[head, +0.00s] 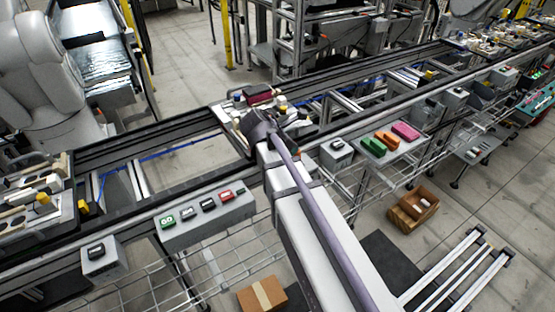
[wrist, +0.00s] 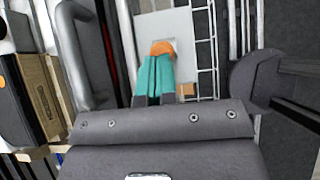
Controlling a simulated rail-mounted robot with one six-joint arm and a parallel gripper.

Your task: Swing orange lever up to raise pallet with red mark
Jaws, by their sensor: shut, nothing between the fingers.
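My gripper is shut in the wrist view (wrist: 161,58), its teal fingers together with nothing held. A rounded orange part, which looks like the orange lever (wrist: 162,46), shows right at the fingertips, in front of a light grey plate. The fingers cover part of it, and I cannot tell whether they touch it. In the head view my arm reaches to the conveyor and hides the fingers and most of the lever area. A pallet (head: 238,113) with a dark red block (head: 259,96) and pale and yellow pieces sits beyond my wrist. I cannot make out a separate red mark.
A button box (head: 207,216) is on the near rail at left, and a small grey box (head: 337,149) is to the right of my arm. Green, orange and pink blocks (head: 405,131) lie on a shelf. Cardboard boxes (head: 262,296) are below. Another pallet (head: 42,218) is at far left.

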